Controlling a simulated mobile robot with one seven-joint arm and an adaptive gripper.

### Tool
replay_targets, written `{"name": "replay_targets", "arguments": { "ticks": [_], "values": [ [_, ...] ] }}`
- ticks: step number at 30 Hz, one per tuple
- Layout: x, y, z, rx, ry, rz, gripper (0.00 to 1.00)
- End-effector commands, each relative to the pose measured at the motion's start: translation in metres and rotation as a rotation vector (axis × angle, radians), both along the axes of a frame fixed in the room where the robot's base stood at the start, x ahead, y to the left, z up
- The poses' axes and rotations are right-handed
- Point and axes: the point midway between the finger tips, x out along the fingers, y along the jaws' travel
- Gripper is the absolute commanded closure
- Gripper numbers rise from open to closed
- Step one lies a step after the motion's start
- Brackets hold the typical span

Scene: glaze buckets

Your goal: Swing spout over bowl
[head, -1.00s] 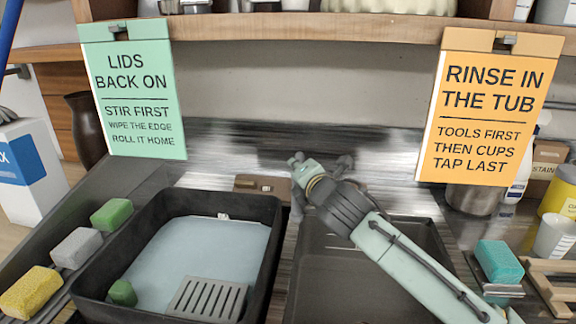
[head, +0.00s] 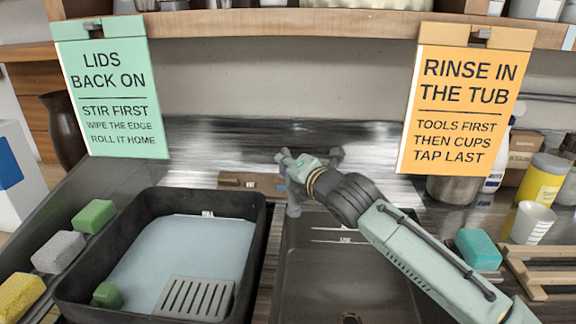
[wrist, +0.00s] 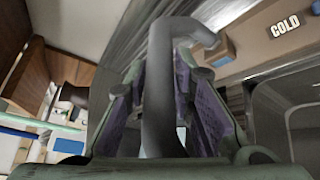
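The grey tap spout (wrist: 160,95) rises between the two purple-padded fingers of my gripper (wrist: 160,85) in the wrist view, and its bent end curves to the right. Narrow gaps show between the spout and the pads, so the gripper looks open around it. In the head view my gripper (head: 291,163) is at the tap behind the basins and hides most of the spout. The left bowl (head: 262,215) is a black basin with pale blue water and a grey slotted plate. The right bowl (head: 330,275) is dark, with a drain, partly hidden by my arm.
Green, grey and yellow sponges lie left of the basins. A teal sponge (head: 478,249), a white cup (head: 532,222) and a wooden rack (head: 535,270) are at the right. Two hanging signs, green (head: 108,90) and orange (head: 465,100), flank the tap.

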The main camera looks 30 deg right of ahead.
Motion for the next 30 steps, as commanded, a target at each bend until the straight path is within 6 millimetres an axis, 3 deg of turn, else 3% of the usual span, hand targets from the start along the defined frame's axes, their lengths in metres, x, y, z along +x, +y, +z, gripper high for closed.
{"name": "replay_targets", "arguments": {
  "ticks": [6,17,20,30],
  "values": [
    [0.000,-0.001,0.000,0.001,-0.001,-0.002,0.61],
    [-0.004,-0.002,0.002,0.000,-0.002,-0.005,0.60],
    [-0.015,-0.003,0.004,0.002,-0.002,-0.006,0.60],
    [-0.084,-0.005,0.019,0.002,-0.003,-0.007,0.60]
  ]
}}
